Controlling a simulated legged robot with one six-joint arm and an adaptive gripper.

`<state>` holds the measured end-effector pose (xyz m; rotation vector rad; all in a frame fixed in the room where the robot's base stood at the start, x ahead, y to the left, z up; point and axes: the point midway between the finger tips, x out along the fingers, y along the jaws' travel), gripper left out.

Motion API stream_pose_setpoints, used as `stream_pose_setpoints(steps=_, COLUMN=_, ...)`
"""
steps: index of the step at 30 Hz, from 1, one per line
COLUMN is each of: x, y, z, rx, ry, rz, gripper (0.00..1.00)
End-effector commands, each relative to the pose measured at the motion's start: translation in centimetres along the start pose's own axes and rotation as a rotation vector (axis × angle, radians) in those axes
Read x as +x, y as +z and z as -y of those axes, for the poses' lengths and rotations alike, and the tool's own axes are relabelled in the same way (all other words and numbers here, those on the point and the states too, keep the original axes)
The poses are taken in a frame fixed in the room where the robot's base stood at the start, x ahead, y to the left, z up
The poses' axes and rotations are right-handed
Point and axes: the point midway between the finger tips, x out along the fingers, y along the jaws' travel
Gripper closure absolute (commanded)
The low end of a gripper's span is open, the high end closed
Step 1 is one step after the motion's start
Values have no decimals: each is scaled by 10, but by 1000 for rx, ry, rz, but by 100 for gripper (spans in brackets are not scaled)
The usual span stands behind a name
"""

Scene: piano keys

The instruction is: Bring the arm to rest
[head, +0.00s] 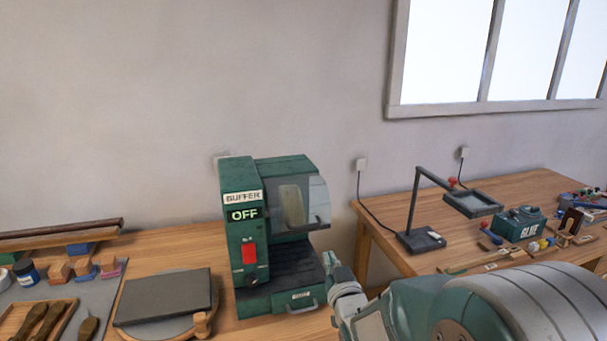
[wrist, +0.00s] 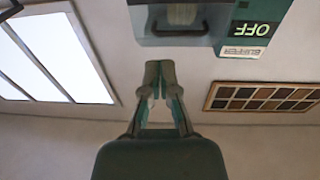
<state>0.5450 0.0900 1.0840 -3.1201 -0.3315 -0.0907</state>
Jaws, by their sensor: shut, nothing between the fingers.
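My arm (head: 480,305) reaches in from the lower right of the head view, in front of the workbenches. My gripper (wrist: 159,72) shows in the middle of the wrist view, its two fingertips together and nothing between them. The wrist picture is upside down, and the fingertips point toward the buffer machine (wrist: 263,18) at its top edge. In the head view the green buffer (head: 246,225) stands on the left bench, its display reading OFF and a red switch on its front. The arm's front end is just right of the buffer.
A dark slab (head: 163,297) on a round wooden board, wooden blocks and tools lie left of the buffer. The right bench (head: 400,258) holds a lamp (head: 472,203), a GLUE box (head: 518,223) and small parts. A window (head: 495,50) and framed panel (wrist: 262,97) are on the walls.

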Motion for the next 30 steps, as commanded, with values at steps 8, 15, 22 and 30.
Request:
stream_pose_setpoints(steps=8, x=-41, y=-23, z=-23, rx=-5, ry=72, rz=281, gripper=100)
stream_pose_setpoints(steps=15, x=-101, y=-34, z=-36, rx=13, ry=125, rz=532, gripper=100)
stream_pose_setpoints(steps=22, x=-176, y=-39, z=-39, rx=46, ry=165, rz=773, gripper=100)
stream_pose_setpoints(steps=30, x=-271, y=-40, z=-31, rx=93, ry=190, rz=1036, gripper=100)
